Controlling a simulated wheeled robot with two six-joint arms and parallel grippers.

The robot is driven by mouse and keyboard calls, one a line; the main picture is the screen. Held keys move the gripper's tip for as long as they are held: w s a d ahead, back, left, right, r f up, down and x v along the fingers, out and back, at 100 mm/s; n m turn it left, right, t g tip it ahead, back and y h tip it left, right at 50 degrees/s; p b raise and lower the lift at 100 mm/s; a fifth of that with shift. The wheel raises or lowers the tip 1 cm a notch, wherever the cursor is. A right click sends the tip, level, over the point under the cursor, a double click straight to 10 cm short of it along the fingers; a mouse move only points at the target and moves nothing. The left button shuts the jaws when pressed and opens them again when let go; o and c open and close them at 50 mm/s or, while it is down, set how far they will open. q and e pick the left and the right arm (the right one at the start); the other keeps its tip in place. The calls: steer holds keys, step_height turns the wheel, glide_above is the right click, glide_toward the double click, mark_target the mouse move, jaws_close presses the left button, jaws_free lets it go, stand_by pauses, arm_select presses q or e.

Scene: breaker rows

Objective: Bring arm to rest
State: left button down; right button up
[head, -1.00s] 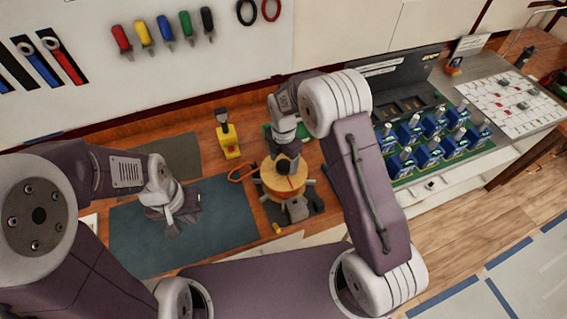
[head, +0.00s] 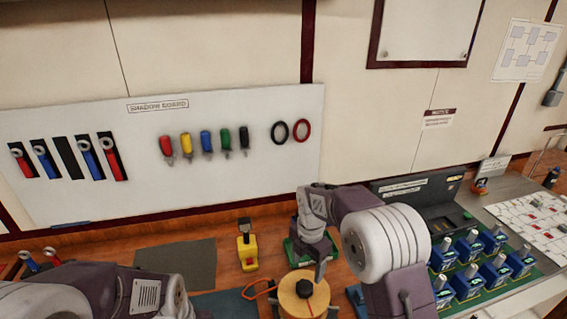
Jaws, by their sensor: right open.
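My right arm (head: 385,235) reaches in from the lower right and bends down to the workbench. My right gripper (head: 319,272) points down just behind and above an orange round spool (head: 300,297). It is open; whether it touches the spool I cannot tell. My left arm (head: 95,297) shows only at the bottom left edge, and its gripper is below the frame.
A yellow tool (head: 247,250) stands on the wooden bench left of the spool. Several blue breakers (head: 470,272) sit on a green panel at right. A white shadow board (head: 250,170) hangs behind. A grey mat (head: 178,262) lies bare.

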steer(key=s+d+f+m+b, duration=0.2)
steer(key=s+d+f+m, duration=0.1)
steer(key=s+m, duration=0.6)
steer(key=s+d+f+m+t+b, duration=0.1)
steer(key=s+d+f+m, duration=0.3)
steer(key=s+m, duration=0.5)
steer(key=d+m+b, duration=0.1)
steer(key=m, duration=0.6)
steer(key=shift+s+m+b, duration=0.3)
steer(key=shift+s+m, duration=0.05)
steer(key=shift+m, duration=0.05)
steer(key=shift+f, duration=0.1)
steer(key=shift+d, duration=0.1)
